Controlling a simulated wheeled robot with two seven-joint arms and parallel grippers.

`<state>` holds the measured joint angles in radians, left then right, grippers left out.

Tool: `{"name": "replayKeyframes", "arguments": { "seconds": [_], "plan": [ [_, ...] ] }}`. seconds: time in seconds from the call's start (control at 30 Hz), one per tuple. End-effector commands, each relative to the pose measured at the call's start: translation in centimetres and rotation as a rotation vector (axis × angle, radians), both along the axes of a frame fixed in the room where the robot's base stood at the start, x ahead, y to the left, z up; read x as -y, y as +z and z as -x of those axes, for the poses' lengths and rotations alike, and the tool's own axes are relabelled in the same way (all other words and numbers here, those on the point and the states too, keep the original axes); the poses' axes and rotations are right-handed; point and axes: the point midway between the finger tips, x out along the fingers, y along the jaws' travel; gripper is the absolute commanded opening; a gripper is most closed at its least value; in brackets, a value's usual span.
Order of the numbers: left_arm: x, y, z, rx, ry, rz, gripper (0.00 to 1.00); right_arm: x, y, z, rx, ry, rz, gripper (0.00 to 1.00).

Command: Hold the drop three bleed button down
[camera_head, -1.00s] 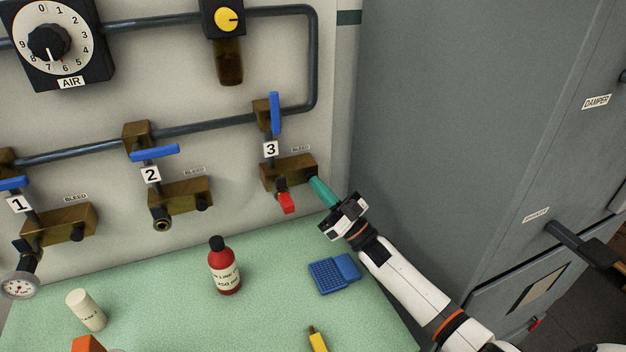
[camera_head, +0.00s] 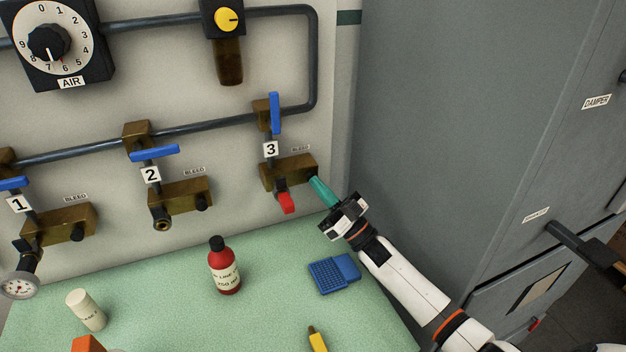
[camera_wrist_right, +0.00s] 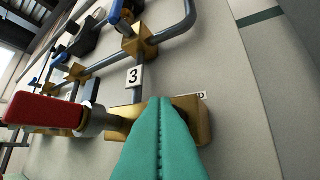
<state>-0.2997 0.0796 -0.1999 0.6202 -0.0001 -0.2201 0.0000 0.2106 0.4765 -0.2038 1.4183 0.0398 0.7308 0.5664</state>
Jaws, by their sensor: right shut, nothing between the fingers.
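The drop three brass block (camera_head: 287,173) is on the wall panel under the "3" tag (camera_head: 270,149), with a "BLEED" label (camera_head: 301,149) above its right end. My right gripper (camera_head: 315,182) is shut and empty. Its green fingertips reach the right end of the block, where the bleed button is hidden behind them. In the right wrist view the shut green fingers (camera_wrist_right: 160,105) cover the middle of the brass block (camera_wrist_right: 195,117); whether they press the button cannot be told. A red-tipped fitting (camera_head: 286,202) hangs from the block. My left gripper is not in view.
A blue valve lever (camera_head: 275,113) stands upright above drop three. Drops one and two are to the left. A red bottle (camera_head: 224,266), a blue box (camera_head: 334,273) and a pale cylinder (camera_head: 86,310) are on the green bench (camera_head: 160,290). A grey cabinet (camera_head: 450,120) stands at right.

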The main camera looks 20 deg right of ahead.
Motion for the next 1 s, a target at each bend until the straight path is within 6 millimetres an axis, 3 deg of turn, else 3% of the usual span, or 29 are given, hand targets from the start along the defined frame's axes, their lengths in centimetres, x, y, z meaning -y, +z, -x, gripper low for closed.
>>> {"name": "replayKeyframes", "arguments": {
  "seconds": [0.67,1.0],
  "plan": [
    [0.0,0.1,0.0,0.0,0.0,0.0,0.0,0.0,0.0,0.0,-0.001,-0.001,0.0,0.0],
    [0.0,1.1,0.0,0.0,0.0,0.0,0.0,-0.1,0.1,1.6,-0.001,-0.001,0.0,0.0]
  ]
}}
